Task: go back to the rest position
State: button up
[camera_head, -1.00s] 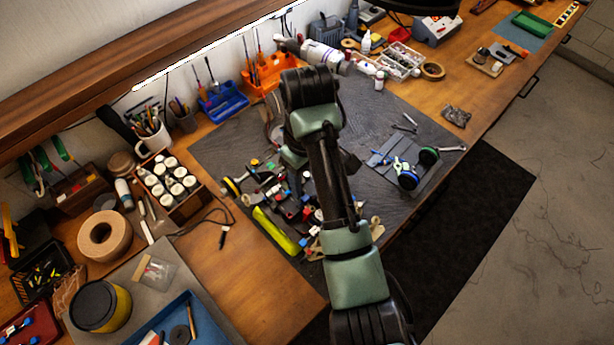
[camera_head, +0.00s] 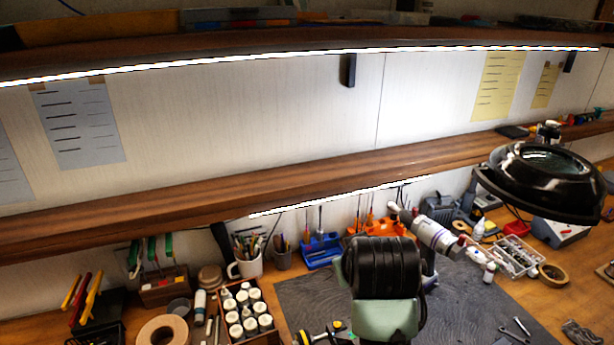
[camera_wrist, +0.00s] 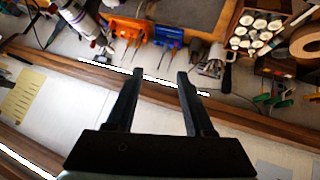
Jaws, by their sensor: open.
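My gripper (camera_wrist: 160,74) shows in the wrist view with its two dark fingers spread apart and nothing between them. It points toward the shelf edge with the light strip and the back of the bench. In the head view, part of my arm (camera_head: 382,285) rises at the lower middle in front of the dark work mat (camera_head: 305,297). My fingers cannot be made out there. The racecar parts on the mat are mostly below the picture or hidden behind the arm.
A wooden shelf (camera_head: 200,198) with a light strip runs above the bench. A black magnifier lamp (camera_head: 545,180) hangs at the right. A box of white jars (camera_head: 245,312), a mug (camera_head: 247,262), a blue tool holder (camera_head: 322,250) and an orange tool holder (camera_head: 372,232) crowd the back.

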jog(key=w+a+r+t+b, duration=0.1)
jog(key=a+r+t, duration=0.15)
jog(key=r, duration=0.35)
jog(key=a+r+t+b, duration=0.1)
jog(key=a+r+t, duration=0.1)
jog(key=r+t, duration=0.3)
jog(key=s+a+r+m+t+b, duration=0.1)
jog(key=s+a+r+t, duration=0.1)
jog(key=s+r+t, duration=0.3)
jog(key=s+a+r+m+t+b, duration=0.2)
jog(key=s+r+t, duration=0.4)
jog(key=s+r, duration=0.7)
notch_tip(320, 180, up, 7)
jog(key=shift+s+y, duration=0.3)
jog(key=shift+y, duration=0.1)
jog(key=shift+a, duration=0.1)
jog(key=shift+a, duration=0.1)
